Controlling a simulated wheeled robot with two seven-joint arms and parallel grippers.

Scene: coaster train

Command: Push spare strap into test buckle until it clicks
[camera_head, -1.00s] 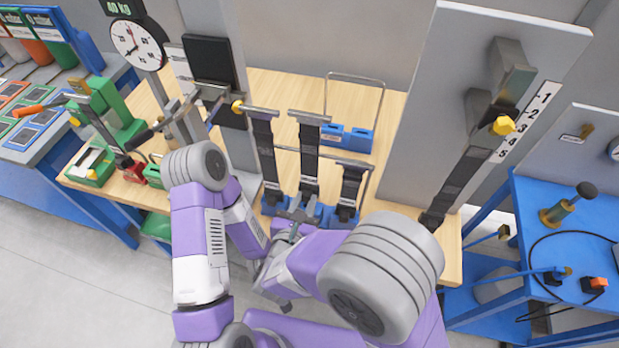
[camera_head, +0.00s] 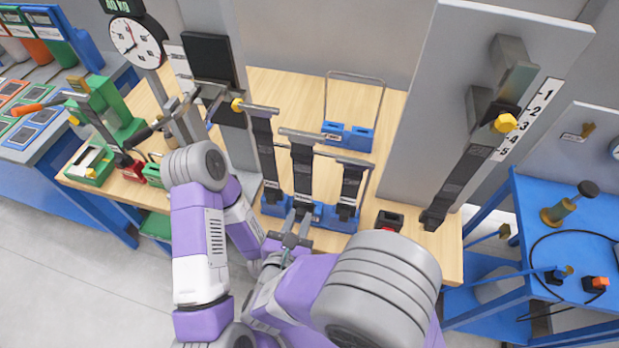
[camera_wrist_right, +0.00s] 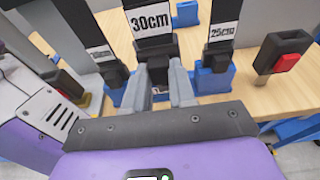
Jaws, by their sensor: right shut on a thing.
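My right gripper (camera_head: 297,222) is shut on the lower end of the middle black strap (camera_head: 302,172), which is marked 30cm in the right wrist view (camera_wrist_right: 150,22). The strap stands nearly upright with a grey bar across its top. Its dark end (camera_wrist_right: 157,72) sits between the fingers, in front of the blue blocks. A black buckle with a red button (camera_head: 390,221) stands on the bench to the right, apart from the strap, and also shows in the right wrist view (camera_wrist_right: 285,50). I cannot tell whether it is the test buckle. My left gripper cannot be made out.
Straps stand on either side, the left one (camera_head: 266,155) and the 25cm one (camera_head: 350,187), in blue blocks. A thin rail crosses behind them. A grey panel with a long strap (camera_head: 465,180) rises at right. Bare wood (camera_head: 285,95) lies behind the rack.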

